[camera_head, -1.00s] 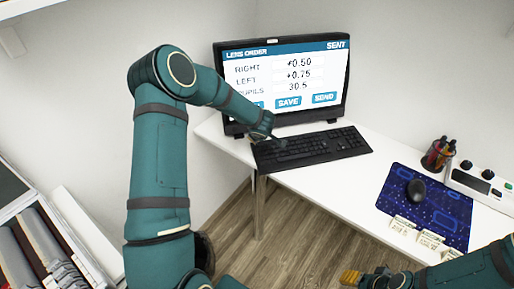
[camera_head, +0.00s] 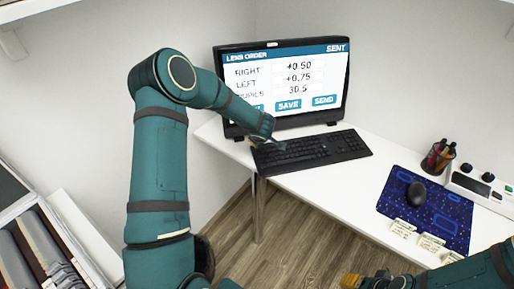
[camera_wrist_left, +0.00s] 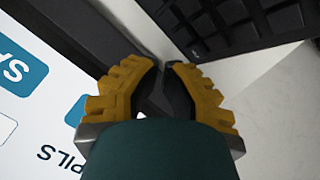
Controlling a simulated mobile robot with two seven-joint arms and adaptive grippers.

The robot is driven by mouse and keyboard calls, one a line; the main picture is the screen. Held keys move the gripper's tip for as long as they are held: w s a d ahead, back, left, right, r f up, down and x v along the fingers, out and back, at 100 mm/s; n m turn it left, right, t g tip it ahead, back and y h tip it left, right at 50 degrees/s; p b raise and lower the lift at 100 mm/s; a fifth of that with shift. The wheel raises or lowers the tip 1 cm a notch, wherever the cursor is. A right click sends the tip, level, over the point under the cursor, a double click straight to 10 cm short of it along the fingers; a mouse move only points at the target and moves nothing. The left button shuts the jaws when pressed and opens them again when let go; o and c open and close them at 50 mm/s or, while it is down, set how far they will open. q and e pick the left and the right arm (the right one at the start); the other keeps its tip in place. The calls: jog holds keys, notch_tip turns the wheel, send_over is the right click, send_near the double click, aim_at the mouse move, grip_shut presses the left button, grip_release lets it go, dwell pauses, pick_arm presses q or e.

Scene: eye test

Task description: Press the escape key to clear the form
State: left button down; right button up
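The black keyboard (camera_head: 318,149) lies on the white desk below the monitor. The monitor screen (camera_head: 285,72) shows a form headed LENS ORDER with SENT at the top right; its fields read +0.50, +0.75 and 30.5. My left gripper (camera_head: 272,143) is at the keyboard's left end, and I cannot tell whether it touches a key. The escape key cannot be made out. In the left wrist view, the yellow fingers of my left gripper (camera_wrist_left: 164,68) are together and empty, beside a keyboard corner (camera_wrist_left: 235,25). My right gripper (camera_head: 362,281) is at the bottom edge, its opening unclear.
A black mouse (camera_head: 416,191) rests on a blue mat (camera_head: 449,210) with pale labelled pieces (camera_head: 432,242) at its front edge. A pen cup (camera_head: 438,158) and a white device with knobs (camera_head: 480,184) stand at right. The desk between keyboard and mat is clear.

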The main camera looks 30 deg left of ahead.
aim_at(258, 146)
dwell(0.4)
pick_arm(q)
jog(key=shift+f, duration=0.4)
jog(key=shift+f, duration=0.5)
dwell(0.6)
jog(key=shift+r, duration=0.15)
jog(key=shift+r+p, duration=0.8)
jog(key=shift+p, duration=0.15)
notch_tip(258, 146, up, 5)
jog(key=p, duration=0.5)
dwell(0.3)
